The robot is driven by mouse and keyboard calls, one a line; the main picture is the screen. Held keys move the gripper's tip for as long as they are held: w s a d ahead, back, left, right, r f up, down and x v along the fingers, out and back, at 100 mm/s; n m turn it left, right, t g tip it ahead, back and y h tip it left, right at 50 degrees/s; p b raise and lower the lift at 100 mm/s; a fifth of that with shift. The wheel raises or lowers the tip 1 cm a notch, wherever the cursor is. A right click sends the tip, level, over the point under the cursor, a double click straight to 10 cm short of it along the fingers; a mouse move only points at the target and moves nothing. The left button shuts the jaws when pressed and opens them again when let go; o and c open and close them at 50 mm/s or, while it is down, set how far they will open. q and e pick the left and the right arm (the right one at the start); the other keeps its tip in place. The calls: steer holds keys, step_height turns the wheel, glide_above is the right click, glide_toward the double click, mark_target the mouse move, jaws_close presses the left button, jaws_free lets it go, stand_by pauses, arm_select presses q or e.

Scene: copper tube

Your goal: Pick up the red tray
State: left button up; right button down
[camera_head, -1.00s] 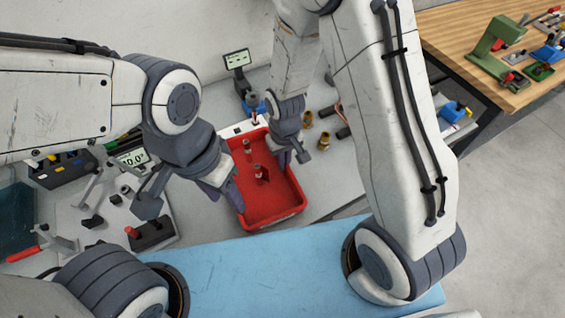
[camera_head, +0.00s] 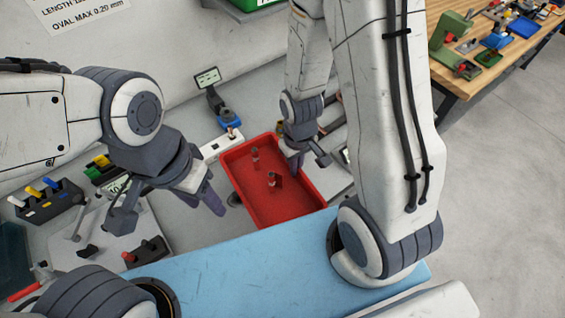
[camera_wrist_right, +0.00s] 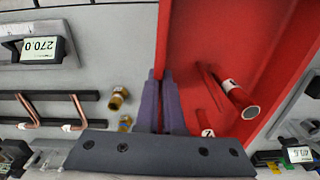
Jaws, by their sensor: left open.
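The red tray (camera_head: 300,203) lies on the grey worktop behind the blue mat, with small labelled tube pieces (camera_head: 273,179) standing in it. My left gripper (camera_head: 168,208) is open and empty, left of the tray and apart from its left wall. My right gripper (camera_head: 299,160) is at the tray's right wall. In the right wrist view its purple fingers (camera_wrist_right: 164,100) are close together on the wall of the red tray (camera_wrist_right: 215,35), shut on it. The labelled tube pieces also show there (camera_wrist_right: 238,97).
A blue mat (camera_head: 230,265) lies in front. Fixtures with coloured levers (camera_head: 48,198) stand at left. Brass fittings (camera_wrist_right: 118,97) lie outside the tray near my right gripper.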

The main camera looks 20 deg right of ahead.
steer(key=d+p, duration=0.1)
steer(key=p, duration=0.4)
steer(key=s+r+p, duration=0.1)
steer(key=p, duration=0.5)
steer(key=shift+s+d+r, duration=0.2)
steer(key=shift+s+d, duration=0.1)
steer(key=shift+d, duration=0.1)
